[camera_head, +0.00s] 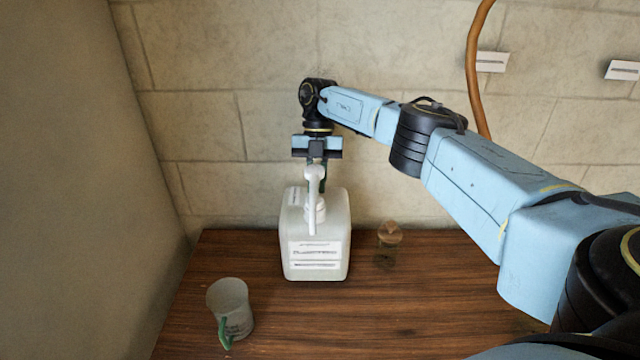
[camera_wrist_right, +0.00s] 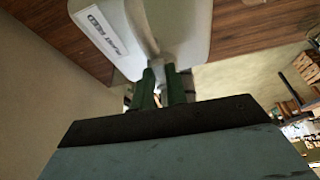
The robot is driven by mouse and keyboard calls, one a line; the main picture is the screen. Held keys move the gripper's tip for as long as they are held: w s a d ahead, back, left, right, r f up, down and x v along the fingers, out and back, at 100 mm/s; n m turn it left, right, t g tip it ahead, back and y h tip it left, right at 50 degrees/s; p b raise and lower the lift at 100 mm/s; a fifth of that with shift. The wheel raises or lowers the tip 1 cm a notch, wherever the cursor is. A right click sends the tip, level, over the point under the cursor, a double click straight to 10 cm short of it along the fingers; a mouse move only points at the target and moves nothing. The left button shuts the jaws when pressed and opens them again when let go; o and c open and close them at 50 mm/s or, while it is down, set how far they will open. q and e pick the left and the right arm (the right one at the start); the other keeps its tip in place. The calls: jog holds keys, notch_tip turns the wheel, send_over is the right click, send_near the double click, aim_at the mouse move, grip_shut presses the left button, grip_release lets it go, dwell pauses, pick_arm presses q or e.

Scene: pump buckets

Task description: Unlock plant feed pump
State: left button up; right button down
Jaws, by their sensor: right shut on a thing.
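A white plant feed bottle (camera_head: 318,240) with a pump on top stands upright at the back of the wooden table. Its pump head (camera_head: 313,185) has a spout pointing toward the front. My right gripper (camera_head: 317,182) comes down from above and behind and is shut on the pump head. In the right wrist view, the green fingers (camera_wrist_right: 164,86) close around a pale part beside the bottle (camera_wrist_right: 180,30), whose side label reads "PLANT FEED". The fingers hide part of the pump. My left gripper is out of view.
A grey cup (camera_head: 231,304) with a green handle stands at the table's front left. A small brown-topped jar (camera_head: 389,234) stands right of the bottle. The stone wall is close behind. The wooden table (camera_head: 300,320) is bare in front of the bottle.

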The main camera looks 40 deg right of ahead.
jog(key=shift+w+a+n, duration=0.15)
jog(key=shift+n, duration=0.35)
jog(key=c, duration=1.4)
grip_release()
notch_tip(320, 180, up, 10)
jog(key=shift+r, duration=0.15)
